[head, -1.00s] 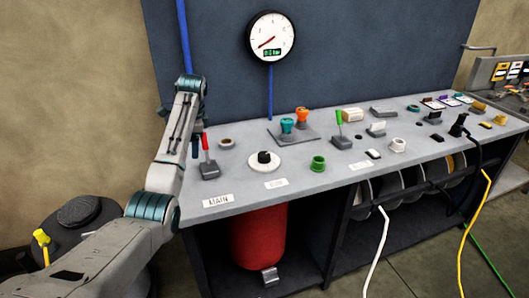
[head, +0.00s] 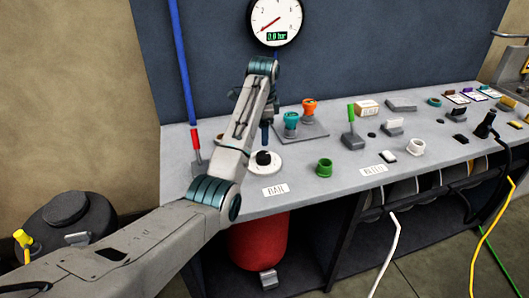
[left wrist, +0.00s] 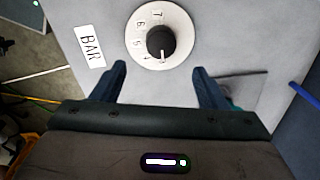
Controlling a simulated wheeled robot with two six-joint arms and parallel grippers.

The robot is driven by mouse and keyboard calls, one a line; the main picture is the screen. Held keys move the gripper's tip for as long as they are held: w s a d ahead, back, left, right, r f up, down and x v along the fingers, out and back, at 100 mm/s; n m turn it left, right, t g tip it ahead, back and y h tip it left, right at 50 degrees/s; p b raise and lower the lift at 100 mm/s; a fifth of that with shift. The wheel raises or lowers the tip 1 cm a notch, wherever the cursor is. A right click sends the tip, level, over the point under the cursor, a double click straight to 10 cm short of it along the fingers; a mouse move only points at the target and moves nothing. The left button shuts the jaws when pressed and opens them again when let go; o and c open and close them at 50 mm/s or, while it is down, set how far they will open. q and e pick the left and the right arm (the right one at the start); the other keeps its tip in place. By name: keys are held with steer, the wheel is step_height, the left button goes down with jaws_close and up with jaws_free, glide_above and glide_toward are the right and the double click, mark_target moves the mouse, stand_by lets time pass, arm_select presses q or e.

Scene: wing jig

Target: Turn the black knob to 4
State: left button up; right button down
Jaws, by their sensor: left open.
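The black knob (left wrist: 161,42) sits in the middle of a white round dial (left wrist: 134,36) with numbers, next to a label reading BAR (left wrist: 90,46). A pale mark on the knob points to the bottom of the wrist picture, just beside what looks like the 4. In the head view the knob (head: 264,157) and dial (head: 275,165) are partly hidden by my left arm. My left gripper (left wrist: 158,70) is open and empty, its two fingers apart and the knob showing between and beyond their tips. In the head view the gripper (head: 265,135) hangs just above the knob. My right gripper is not in view.
A red-handled lever (head: 195,142) stands left of the dial, and a green knob (head: 324,168) stands to its right. Teal (head: 291,120) and orange (head: 309,107) knobs stand behind. The gauge (head: 275,20) on the wall shows 0.0 bar.

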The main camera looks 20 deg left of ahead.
mark_target(263, 154)
arm_select(q)
step_height(263, 154, down, 3)
steer(key=shift+s+r+b, duration=0.1)
steer(key=shift+b, duration=1.05)
steer(key=shift+w+a+f+b, duration=0.1)
steer(key=shift+w+f+b, duration=0.1)
steer(key=shift+f+b, duration=0.6)
steer(key=f, duration=0.1)
steer(key=f+p, duration=0.1)
steer(key=f, duration=0.1)
steer(key=shift+w+f+p, duration=0.25)
steer(key=shift+f+p, duration=0.05)
steer(key=shift+f, duration=0.4)
steer(key=shift+a+f, duration=0.1)
steer(key=shift+f, duration=0.45)
steer(key=c, duration=1)
steer(key=shift+r, duration=0.1)
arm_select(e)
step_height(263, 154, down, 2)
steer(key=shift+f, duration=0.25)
